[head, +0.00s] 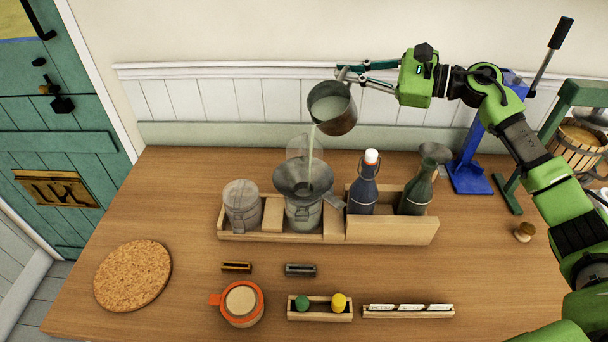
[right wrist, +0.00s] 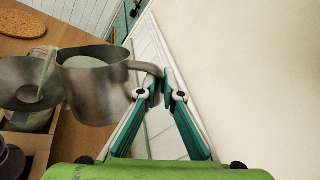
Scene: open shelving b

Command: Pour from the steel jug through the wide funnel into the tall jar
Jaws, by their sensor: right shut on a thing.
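The steel jug (head: 333,110) is held up above the table, tilted to the left, with pale liquid in it. A pale stream falls from its lip into the wide funnel (head: 303,177). The jug also shows in the right wrist view (right wrist: 98,88). My right gripper (head: 350,73) is shut on the jug's handle, seen close in the right wrist view (right wrist: 160,88). The funnel sits in the mouth of the tall jar (head: 303,216), which stands in the wooden rack. Pale contents show in the jar, but the level is unclear. My left gripper is not in view.
The wooden rack (head: 390,231) also holds a lidded glass jar (head: 242,206), a dark swing-top bottle (head: 362,190) and a green bottle (head: 416,190). A cork mat (head: 133,274), an orange-rimmed jar (head: 240,301) and small trays lie in front. A blue stand (head: 468,165) is at right.

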